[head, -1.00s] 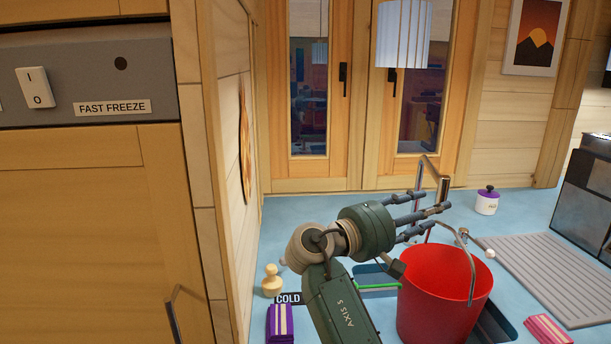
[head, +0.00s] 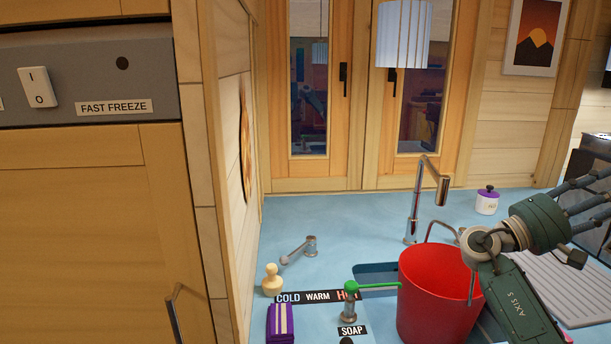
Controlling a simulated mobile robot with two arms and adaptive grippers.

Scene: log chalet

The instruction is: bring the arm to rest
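My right arm comes in from the lower right. Its dark green gripper (head: 598,205) is raised over the right side of the counter, pointing right. Its grey fingers are spread with nothing seen between them; some tips run to the picture's edge. My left gripper is not in view.
A red bucket (head: 430,295) stands at the sink, close left of my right arm. A chrome tap (head: 417,205), lever (head: 300,248), green-topped soap dispenser (head: 349,300), wooden knob (head: 272,280) and purple cloth (head: 281,322) are on the blue counter (head: 345,222).

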